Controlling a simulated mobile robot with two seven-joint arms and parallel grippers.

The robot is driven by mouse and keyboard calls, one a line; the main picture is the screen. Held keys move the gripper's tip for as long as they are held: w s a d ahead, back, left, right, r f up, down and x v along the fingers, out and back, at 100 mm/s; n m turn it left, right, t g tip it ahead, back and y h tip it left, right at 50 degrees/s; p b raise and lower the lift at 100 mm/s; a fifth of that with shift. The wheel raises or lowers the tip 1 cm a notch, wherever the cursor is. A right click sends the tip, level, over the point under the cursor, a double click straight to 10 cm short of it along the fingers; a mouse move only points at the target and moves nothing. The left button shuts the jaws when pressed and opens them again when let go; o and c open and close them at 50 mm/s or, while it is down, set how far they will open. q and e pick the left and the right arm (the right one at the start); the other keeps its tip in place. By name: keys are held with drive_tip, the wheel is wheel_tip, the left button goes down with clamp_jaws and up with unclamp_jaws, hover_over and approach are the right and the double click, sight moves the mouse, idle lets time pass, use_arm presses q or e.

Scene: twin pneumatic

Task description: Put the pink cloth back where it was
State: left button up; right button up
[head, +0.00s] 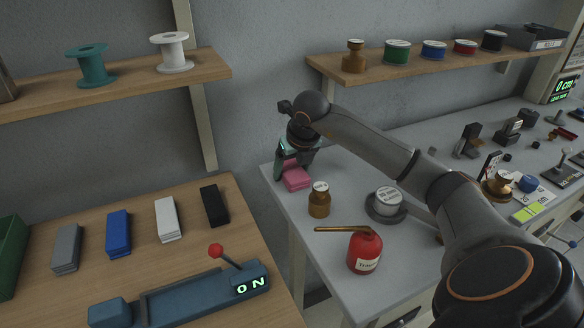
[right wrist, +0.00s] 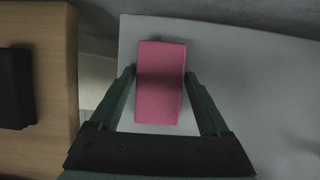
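The pink cloth (head: 297,180) is a folded block lying on the left end of the grey table, near its edge. It also shows in the right wrist view (right wrist: 160,95), seen from above. My right gripper (head: 291,165) is over the cloth, pointing down. In the right wrist view its two green fingers (right wrist: 160,73) stand on either side of the cloth, with a narrow gap on each side. It is open and holds nothing. Part of the cloth is hidden behind the gripper in the head view. My left gripper is not in view.
On the wooden table, grey (head: 67,248), blue (head: 118,232), white (head: 167,219) and black (head: 214,205) folded cloths lie in a row. A lever device (head: 200,290) reads ON. Near the pink cloth stand a brown bottle (head: 319,200) and a red oil can (head: 364,252). A gap separates the tables.

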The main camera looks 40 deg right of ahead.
drive_tip(key=shift+o, duration=1.2)
drive_tip(key=shift+r, duration=0.15)
drive_tip(key=v, duration=1.2)
drive_tip(key=shift+p, duration=0.4)
